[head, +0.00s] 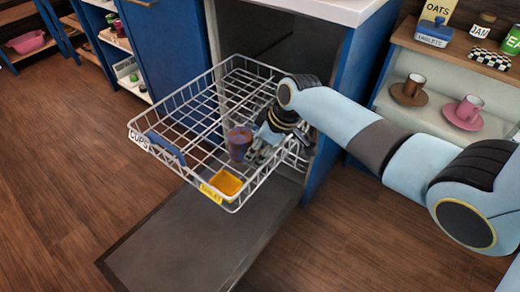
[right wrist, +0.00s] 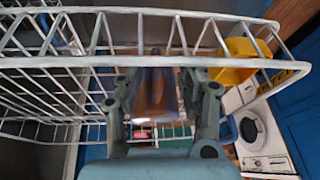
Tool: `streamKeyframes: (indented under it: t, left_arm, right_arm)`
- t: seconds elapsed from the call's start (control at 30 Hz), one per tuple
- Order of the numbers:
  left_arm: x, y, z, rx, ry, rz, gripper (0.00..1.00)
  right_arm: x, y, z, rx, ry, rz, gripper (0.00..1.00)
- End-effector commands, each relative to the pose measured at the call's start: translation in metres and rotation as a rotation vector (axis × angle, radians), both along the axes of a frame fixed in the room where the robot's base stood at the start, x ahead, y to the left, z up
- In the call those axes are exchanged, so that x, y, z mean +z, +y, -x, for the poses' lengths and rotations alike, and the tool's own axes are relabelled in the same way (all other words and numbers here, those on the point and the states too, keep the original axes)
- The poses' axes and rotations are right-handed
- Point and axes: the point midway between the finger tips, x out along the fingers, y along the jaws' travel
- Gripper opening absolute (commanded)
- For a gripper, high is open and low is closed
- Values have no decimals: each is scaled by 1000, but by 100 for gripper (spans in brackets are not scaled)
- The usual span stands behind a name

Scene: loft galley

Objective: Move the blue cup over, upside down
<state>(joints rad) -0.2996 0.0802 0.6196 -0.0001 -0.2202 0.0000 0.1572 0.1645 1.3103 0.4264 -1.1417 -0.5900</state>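A dark, bluish-purple, glassy-looking cup (head: 238,145) is at the front right part of the white wire rack (head: 190,185). Whether its mouth faces up or down is not clear. My right gripper (head: 258,146) is just to the right of the cup, over the rack. In the right wrist view the blurred cup (right wrist: 157,92) shows between the two spread fingers of the right gripper (right wrist: 163,88), with a narrow gap at the right finger. The fingers look open; contact with the cup is not visible. My left gripper is not in view.
The rack is pulled out of the cabinet over a lowered grey door (head: 185,250). It has a CUPS label (head: 139,139), a blue piece (head: 166,148) and a yellow bin (head: 226,183).

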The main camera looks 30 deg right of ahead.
Motion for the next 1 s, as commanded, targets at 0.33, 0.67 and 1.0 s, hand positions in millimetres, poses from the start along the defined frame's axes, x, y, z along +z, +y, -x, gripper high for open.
streamKeyframes:
  t: [0.33, 0.67, 1.0]
  left_arm:
    - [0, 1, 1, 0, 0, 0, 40]
    - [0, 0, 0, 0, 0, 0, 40]
    - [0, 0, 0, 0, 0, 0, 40]
  right_arm:
    - [30, -8, 10, 3, -2, 4, 38]
    - [95, -24, 30, 1, -1, 2, 38]
    - [112, -27, 35, 0, 0, -1, 38]
